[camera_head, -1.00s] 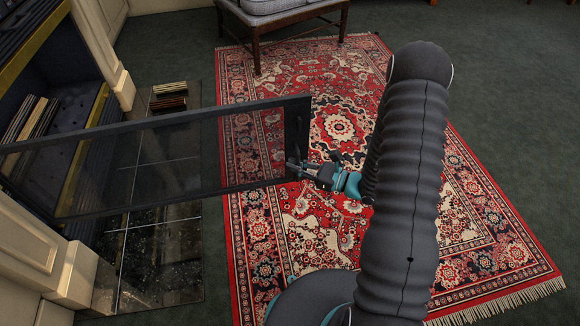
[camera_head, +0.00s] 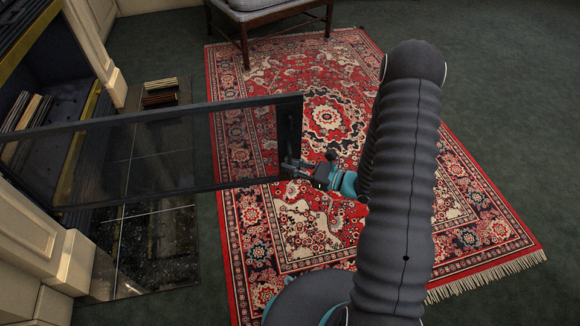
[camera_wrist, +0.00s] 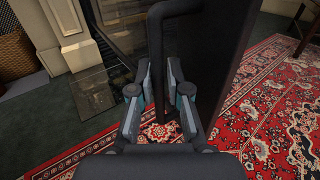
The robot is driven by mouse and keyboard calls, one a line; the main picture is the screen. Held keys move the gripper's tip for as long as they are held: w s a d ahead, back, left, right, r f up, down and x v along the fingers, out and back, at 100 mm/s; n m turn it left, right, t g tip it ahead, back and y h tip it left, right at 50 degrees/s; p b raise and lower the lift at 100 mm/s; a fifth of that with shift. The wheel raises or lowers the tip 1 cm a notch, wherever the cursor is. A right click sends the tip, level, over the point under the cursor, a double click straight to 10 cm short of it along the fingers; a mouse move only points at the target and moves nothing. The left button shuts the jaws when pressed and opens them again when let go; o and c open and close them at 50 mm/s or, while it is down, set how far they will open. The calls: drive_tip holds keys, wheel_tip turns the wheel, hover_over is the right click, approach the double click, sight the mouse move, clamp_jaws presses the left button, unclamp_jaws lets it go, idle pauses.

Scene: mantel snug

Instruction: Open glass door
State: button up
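The glass door (camera_head: 245,106) has a dark frame and a clear pane. It stands swung out from the fireplace opening at the left, its free end over the rug. It also shows at the right in the wrist view (camera_wrist: 212,60). Its dark bar handle (camera_wrist: 155,55) curves out from the door's face. My gripper (camera_head: 287,168) is at the door's free end. In the wrist view my gripper (camera_wrist: 158,78) has a finger on each side of the handle, the pads close against it. The lower part of the handle is partly hidden by the fingers.
A patterned red rug (camera_head: 300,225) lies under the door's free end. A cushioned wooden seat (camera_head: 270,12) stands at the back. A dark tiled hearth (camera_head: 155,250) and cream fireplace surround (camera_head: 30,235) are at the left. Green carpet is clear at the right.

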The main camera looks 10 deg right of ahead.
drive_tip(key=shift+o, duration=1.1)
drive_tip(key=shift+d, duration=0.1)
drive_tip(key=shift+a, duration=0.25)
drive_tip(key=v, duration=1.2)
